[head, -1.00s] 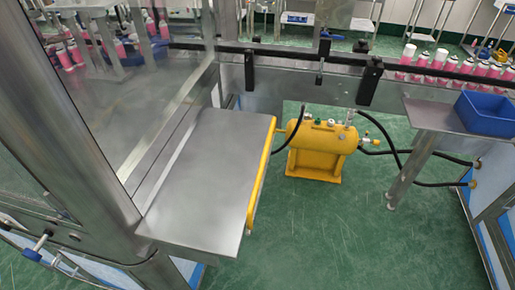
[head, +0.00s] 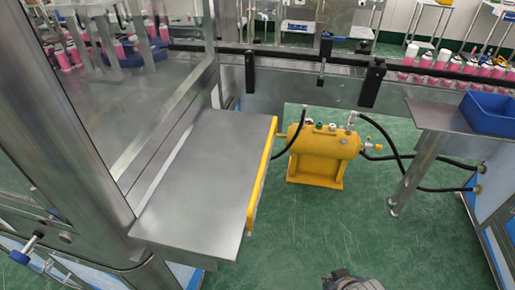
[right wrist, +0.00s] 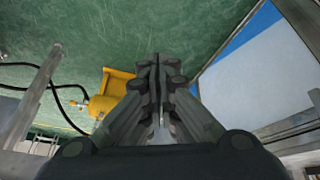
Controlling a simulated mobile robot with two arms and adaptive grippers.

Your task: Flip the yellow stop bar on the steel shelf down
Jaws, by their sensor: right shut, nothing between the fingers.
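The yellow stop bar (head: 261,177) runs along the right edge of the steel shelf (head: 195,180) in the head view. I cannot clearly tell its tilt. Nothing touches it. The shelf top is bare. My right gripper (right wrist: 157,62) is shut and empty in the right wrist view, over green floor, with the stop bar out of that view. A dark grey part of my right arm shows at the bottom edge of the head view, right of the shelf and apart from it. My left gripper is not in view.
A yellow tank (head: 322,155) with black hoses stands on the green floor right of the shelf. A steel post (head: 75,130) rises at the left. A side table (head: 435,115) with a blue bin (head: 488,113) is at the right. The floor in front of the tank is clear.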

